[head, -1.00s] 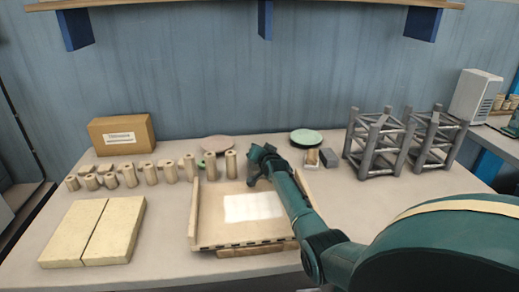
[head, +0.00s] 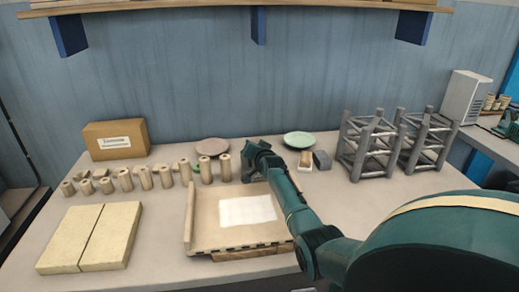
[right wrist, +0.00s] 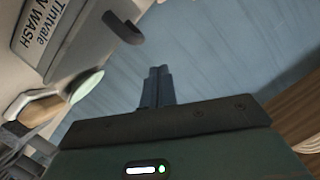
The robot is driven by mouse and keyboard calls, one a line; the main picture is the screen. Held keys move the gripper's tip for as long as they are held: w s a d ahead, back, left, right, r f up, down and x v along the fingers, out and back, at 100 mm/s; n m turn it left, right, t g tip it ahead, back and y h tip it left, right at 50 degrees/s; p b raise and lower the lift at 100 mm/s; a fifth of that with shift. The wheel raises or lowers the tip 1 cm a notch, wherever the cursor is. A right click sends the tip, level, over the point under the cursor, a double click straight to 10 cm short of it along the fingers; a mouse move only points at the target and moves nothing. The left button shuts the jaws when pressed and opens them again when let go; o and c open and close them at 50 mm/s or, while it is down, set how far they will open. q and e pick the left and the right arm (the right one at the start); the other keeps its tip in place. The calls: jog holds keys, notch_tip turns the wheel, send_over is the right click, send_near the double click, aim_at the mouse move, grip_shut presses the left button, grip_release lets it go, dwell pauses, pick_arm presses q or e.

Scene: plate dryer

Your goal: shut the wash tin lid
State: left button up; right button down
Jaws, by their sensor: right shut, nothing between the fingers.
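A pale, shallow tin (head: 212,240) lies on the table in the middle of the head view. Its left side is raised, a white patch lies on its broad face, and a dark hinge-like strip runs along its front edge. The lid cannot be told clearly from the body. My right gripper (head: 249,172) is above the tin's back edge, its fingers shut and empty; they also show in the right wrist view (right wrist: 157,85). A panel (right wrist: 75,45) with a label ending in "WASH" and a dark hook-like part is there at upper left. My left gripper is not in view.
Several pale cylinders (head: 145,177) stand in a row behind and left. Two cream slabs (head: 90,238) lie at left, below a labelled box (head: 115,139). A green plate (head: 299,139) and grey frames (head: 370,148) are at right. My right arm covers the table's right front.

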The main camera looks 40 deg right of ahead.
jog(key=shift+s+a+r, duration=0.15)
jog(key=shift+s+r, duration=0.3)
jog(key=shift+r, duration=0.25)
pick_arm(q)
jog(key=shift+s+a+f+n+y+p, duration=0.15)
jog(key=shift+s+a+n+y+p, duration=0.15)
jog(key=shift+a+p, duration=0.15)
pick_arm(e)
jog(key=v, duration=0.9)
jog(key=shift+a, duration=0.35)
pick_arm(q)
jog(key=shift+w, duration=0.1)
pick_arm(e)
jog(key=shift+w+r, duration=0.1)
jog(key=shift+w, duration=0.05)
